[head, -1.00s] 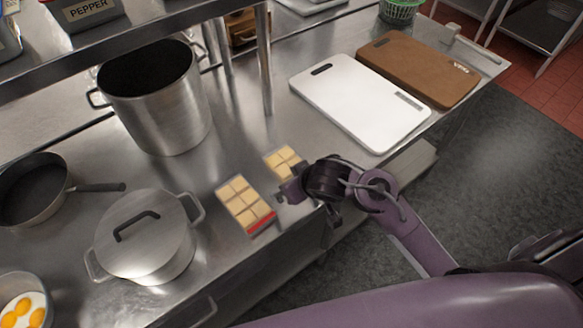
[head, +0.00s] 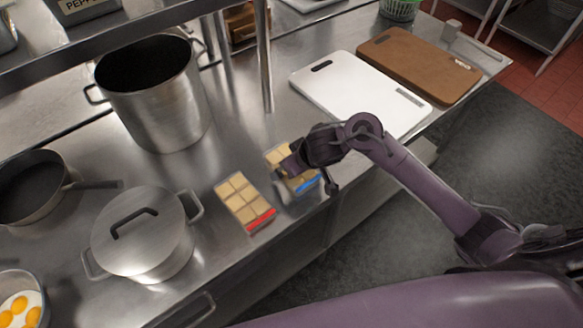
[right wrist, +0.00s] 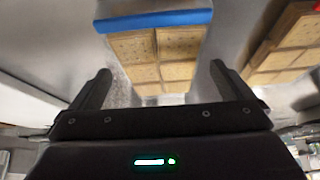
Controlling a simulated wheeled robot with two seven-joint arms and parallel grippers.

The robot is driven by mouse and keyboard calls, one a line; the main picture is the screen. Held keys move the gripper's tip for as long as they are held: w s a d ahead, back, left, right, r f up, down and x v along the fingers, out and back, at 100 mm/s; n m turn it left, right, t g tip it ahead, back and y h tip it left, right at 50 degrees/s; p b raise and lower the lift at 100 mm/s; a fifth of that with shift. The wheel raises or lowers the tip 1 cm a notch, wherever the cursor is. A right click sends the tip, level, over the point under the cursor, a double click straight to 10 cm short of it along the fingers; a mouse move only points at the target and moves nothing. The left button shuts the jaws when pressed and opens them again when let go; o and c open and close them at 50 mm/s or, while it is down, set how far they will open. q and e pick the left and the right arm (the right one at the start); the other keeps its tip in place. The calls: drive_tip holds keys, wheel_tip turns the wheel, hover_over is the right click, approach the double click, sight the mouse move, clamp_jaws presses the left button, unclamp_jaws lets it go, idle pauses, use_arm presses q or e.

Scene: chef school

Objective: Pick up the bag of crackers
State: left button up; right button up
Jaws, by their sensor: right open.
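Two bags of square crackers lie flat on the steel counter. The bag with the red strip (head: 240,198) lies on the left in the head view, and its edge shows at the right of the right wrist view (right wrist: 285,45). The bag with the blue strip (head: 308,184) lies to its right, partly hidden by my right gripper (head: 284,175). In the right wrist view the blue-strip bag (right wrist: 160,55) shows between and beyond the two open fingers of my right gripper (right wrist: 160,82). The fingers hold nothing. My left gripper is not in view.
A lidded pot (head: 145,235), a tall stockpot (head: 155,95) and a frying pan (head: 30,190) stand to the left. A white cutting board (head: 355,90) and a brown one (head: 420,62) lie at the back right. A shelf post (head: 264,60) rises behind the bags.

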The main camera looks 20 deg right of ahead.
drive_tip(key=shift+w+a+f, duration=0.1)
drive_tip(key=shift+w+f, duration=0.25)
drive_tip(key=shift+f, duration=0.25)
drive_tip(key=c, duration=1)
drive_tip(key=shift+c, duration=0.2)
drive_tip(key=shift+r, duration=0.15)
